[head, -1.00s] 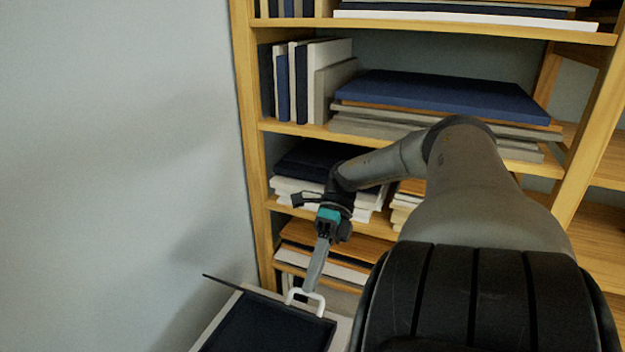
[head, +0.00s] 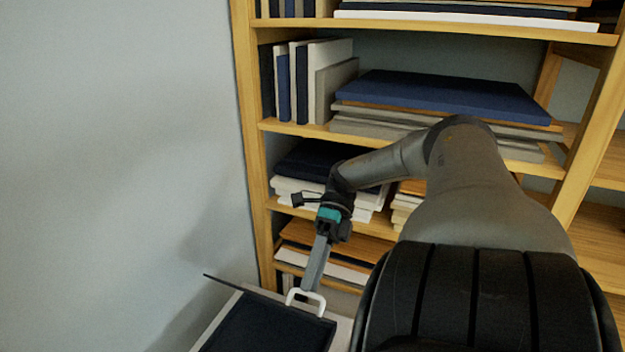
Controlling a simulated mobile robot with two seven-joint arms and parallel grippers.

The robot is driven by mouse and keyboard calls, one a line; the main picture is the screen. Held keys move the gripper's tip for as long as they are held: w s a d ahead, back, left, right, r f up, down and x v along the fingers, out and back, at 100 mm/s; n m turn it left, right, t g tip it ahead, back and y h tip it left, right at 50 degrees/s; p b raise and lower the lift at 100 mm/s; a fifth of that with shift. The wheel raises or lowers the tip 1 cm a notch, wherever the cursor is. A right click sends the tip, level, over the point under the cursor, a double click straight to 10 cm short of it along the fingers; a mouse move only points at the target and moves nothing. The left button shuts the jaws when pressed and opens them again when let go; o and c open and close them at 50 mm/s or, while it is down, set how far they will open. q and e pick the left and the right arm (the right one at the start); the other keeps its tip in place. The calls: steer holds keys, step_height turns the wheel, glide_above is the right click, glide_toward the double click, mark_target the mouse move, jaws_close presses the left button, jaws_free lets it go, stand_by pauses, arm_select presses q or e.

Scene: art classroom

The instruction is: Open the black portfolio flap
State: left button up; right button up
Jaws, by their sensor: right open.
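The black portfolio (head: 262,330) lies at the bottom of the head view on a pale surface, cut off by the lower frame edge. A thin dark edge (head: 228,283) sticks up at its far left side. A white handle-like loop (head: 305,298) stands at its far right edge. My right gripper (head: 308,286) points down at this loop, its fingers just behind or at it; I cannot tell whether they touch. It is open and nothing shows held in it. My left gripper is not in view.
A wooden shelf unit (head: 430,137) with stacked boards and upright books stands close behind my right arm. A plain wall (head: 120,150) fills the left side. Room above the portfolio's left part is free.

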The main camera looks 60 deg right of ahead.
step_height(320, 180, up, 20)
steer(key=p, duration=0.3)
steer(key=shift+p, duration=0.35)
steer(key=shift+f, duration=0.1)
